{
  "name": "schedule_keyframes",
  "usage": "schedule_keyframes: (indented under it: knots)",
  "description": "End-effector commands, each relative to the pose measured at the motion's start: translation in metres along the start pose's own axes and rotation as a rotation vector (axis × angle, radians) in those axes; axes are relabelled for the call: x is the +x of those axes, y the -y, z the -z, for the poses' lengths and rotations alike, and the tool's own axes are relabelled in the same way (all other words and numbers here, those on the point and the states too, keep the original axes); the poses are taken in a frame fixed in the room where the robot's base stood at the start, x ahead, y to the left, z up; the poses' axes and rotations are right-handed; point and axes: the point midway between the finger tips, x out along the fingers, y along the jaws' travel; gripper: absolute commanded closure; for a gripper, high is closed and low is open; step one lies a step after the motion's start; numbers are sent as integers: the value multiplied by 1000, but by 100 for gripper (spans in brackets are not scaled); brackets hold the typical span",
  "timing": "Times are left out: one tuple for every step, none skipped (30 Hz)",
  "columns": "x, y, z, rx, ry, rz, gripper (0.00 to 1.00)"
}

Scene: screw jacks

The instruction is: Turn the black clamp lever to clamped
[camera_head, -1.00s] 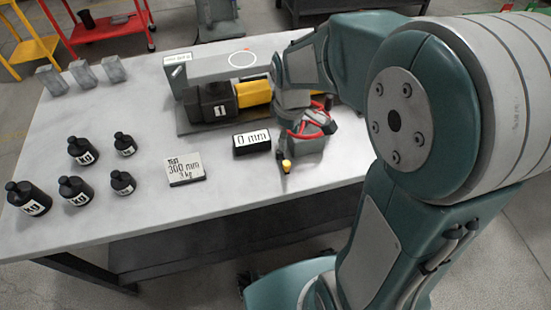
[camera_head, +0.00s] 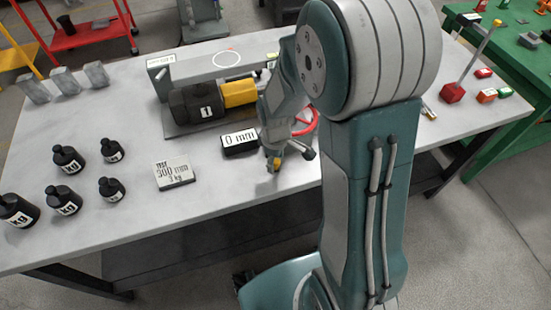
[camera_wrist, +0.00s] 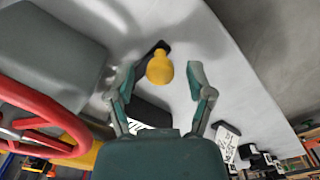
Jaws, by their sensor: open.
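The black clamp lever (camera_wrist: 144,57) shows in the wrist view as a short dark bar partly behind a yellow knob (camera_wrist: 158,68). The knob also shows in the head view (camera_head: 273,163), near the table's front edge. My gripper (camera_wrist: 161,80) is open and empty, with one finger on each side of the line to the knob. The knob lies between and just beyond the fingertips, with no clear contact. In the head view my gripper (camera_head: 284,150) is right at the knob, and my arm hides much of the jack. The lever's angle is hard to tell.
A red handwheel (camera_head: 306,122) is close beside my gripper; its rim also shows in the wrist view (camera_wrist: 62,118). A black "0 mm" block (camera_head: 240,142) and a "300 mm" plate (camera_head: 173,174) lie left. Several black weights (camera_head: 64,199) stand farther left. A green table (camera_head: 515,75) is at right.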

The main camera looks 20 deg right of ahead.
Motion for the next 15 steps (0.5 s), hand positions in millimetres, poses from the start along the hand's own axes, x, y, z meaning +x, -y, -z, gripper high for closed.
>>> schedule_keyframes:
  knots:
    - [0, 0, 0, 0, 0, 0, 32]
    - [0, 0, 0, 0, 0, 0, 32]
    - [0, 0, 0, 0, 0, 0, 32]
    - [0, 0, 0, 0, 0, 0, 32]
    - [0, 0, 0, 0, 0, 0, 45]
    - [0, 0, 0, 0, 0, 0, 63]
    - [0, 0, 0, 0, 0, 0, 77]
    - [0, 0, 0, 0, 0, 0, 90]
    - [0, 0, 0, 0, 0, 0, 100]
    - [0, 0, 0, 0, 0, 0, 100]
    - [0, 0, 0, 0, 0, 0, 100]
    - [0, 0, 0, 0, 0, 0, 100]
    - [0, 0, 0, 0, 0, 0, 100]
    - [0, 0, 0, 0, 1, 0, 100]
    - [0, 0, 0, 1, 1, 0, 100]
